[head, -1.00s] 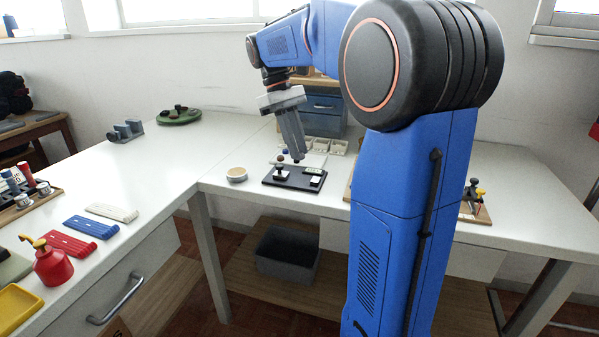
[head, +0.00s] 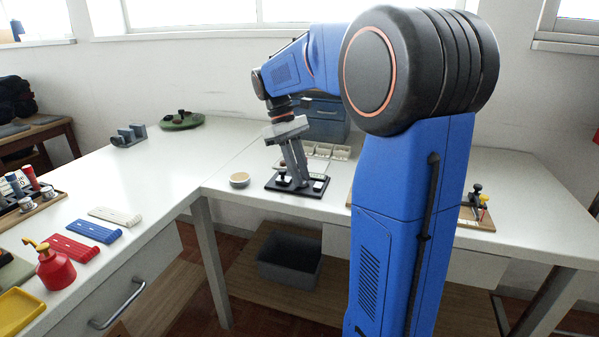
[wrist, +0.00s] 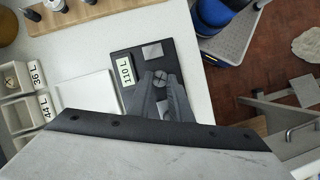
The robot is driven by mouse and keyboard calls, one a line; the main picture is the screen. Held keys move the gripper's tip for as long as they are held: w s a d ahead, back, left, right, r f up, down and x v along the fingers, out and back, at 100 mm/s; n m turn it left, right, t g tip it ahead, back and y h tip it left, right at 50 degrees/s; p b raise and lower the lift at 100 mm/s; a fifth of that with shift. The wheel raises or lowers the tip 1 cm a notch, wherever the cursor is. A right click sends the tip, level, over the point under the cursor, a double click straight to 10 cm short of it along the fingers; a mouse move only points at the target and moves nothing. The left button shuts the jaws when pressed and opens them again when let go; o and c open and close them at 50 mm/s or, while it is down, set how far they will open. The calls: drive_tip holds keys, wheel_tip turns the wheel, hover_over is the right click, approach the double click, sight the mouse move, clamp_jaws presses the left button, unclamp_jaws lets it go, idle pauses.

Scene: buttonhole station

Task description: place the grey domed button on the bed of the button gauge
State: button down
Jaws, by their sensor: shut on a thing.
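The button gauge is a black base with pale blocks (head: 319,187) on the back bench. In the wrist view its black plate (wrist: 122,60) carries a square metal pad (wrist: 152,51) and a white label. My gripper (head: 302,182) points down, with its fingertips low over the gauge. In the wrist view my gripper (wrist: 161,80) is shut on the small round grey button (wrist: 160,75) between its fingertips. The button is over the black plate, near the metal pad. I cannot tell whether it touches the gauge. The fingers hide part of the gauge.
The bench edge is close to the gauge's front. Left of the dish the bench is clear.

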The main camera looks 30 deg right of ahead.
drive_tip(key=c, duration=1.9)
unclamp_jaws()
drive_tip(key=v, duration=1.2)
drive_tip(key=s+a+f+m+t, duration=0.1)
drive_tip(key=s+a+f+t, duration=0.2)
drive_tip(key=s+f, duration=0.3)
drive_tip(key=s+a+f+m+t, duration=0.1)
drive_tip(key=s+a+f+t, duration=0.2)
drive_tip(key=s+f, duration=0.4)
drive_tip(key=s+a+f+m+t+y, duration=0.1)
drive_tip(key=s+a+f+t, duration=0.2)
drive_tip(key=s, duration=1)
wheel_tip(320, 180, down, 4)
drive_tip(key=shift+a+r, duration=0.15)
drive_tip(key=shift+a, duration=1.1)
